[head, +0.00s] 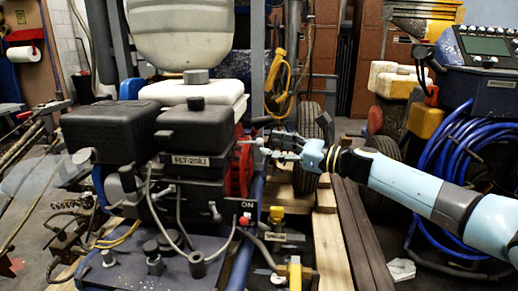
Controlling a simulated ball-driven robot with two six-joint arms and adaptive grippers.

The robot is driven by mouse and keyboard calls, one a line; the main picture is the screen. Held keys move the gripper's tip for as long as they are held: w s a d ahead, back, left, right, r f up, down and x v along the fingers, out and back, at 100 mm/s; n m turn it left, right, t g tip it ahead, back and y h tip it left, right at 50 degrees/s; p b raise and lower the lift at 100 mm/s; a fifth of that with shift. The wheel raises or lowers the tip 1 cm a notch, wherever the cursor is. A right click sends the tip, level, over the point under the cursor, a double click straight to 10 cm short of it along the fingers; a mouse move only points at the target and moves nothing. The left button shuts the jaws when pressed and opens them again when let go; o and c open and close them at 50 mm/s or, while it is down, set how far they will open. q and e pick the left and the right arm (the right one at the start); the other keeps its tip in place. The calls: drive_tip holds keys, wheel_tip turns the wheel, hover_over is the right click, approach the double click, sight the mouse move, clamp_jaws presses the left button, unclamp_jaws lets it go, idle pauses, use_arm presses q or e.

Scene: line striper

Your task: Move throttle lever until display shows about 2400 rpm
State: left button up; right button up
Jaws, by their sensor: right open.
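My right arm comes in from the right, and its right gripper (270,148) is open at the right side of the black engine (190,145), beside the red starter housing (240,165). A small pale knob (258,142) shows at the fingertips; it may be the throttle lever's end, but the lever is too small to make out. I cannot tell whether the fingers touch it. A display (486,46) is on the console at the upper right; its reading is not legible. My left gripper is not in view.
A red-knobbed control (243,221) by an "ON" label sits low on the engine's front. A white tank (190,35) stands above the engine. Coiled blue hose (450,165) hangs at the right. Wooden pallet boards (328,240) lie below my arm.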

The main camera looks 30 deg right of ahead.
sight(262, 144)
drive_tip(key=shift+b+x, duration=0.3)
drive_tip(key=shift+x, duration=2.1)
drive_tip(key=shift+c, duration=0.4)
